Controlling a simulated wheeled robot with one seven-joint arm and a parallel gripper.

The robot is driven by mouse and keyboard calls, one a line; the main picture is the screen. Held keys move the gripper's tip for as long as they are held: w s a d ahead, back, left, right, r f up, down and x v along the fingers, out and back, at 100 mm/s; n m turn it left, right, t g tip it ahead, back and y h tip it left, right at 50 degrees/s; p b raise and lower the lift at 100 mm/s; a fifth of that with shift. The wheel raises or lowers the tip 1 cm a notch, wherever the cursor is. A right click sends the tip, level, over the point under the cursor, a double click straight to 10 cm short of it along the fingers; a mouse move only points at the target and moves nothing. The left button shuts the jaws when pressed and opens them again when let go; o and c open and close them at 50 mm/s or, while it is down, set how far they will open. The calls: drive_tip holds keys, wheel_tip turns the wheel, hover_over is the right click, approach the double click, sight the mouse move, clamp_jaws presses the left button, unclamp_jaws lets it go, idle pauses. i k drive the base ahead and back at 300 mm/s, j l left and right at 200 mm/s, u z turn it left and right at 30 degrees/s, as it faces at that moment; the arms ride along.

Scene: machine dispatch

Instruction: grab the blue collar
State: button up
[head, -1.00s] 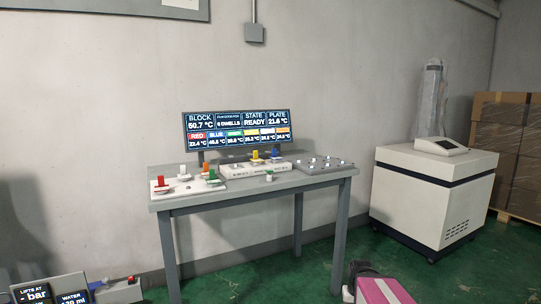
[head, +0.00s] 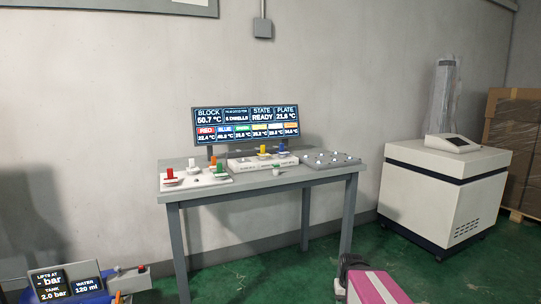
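A small blue piece (head: 282,148), which looks like the blue collar, stands at the right end of a long white block (head: 262,163) on the grey table, next to a yellow piece (head: 263,149). It is too small to make out its exact shape. My gripper's fingers are not in view. A magenta and black part of my arm shows at the bottom right, well apart from the table.
A white cabinet (head: 440,195) stands right. A small panel (head: 66,284) is at bottom left.

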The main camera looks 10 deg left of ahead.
sight(283, 150)
drive_tip(key=i+l+u, duration=0.1)
drive_tip(key=u, duration=0.65)
drive_tip(key=l+u, duration=0.4)
drive_tip(key=l, duration=0.45)
drive_tip(key=l+u, duration=0.4)
drive_tip(key=l, duration=0.45)
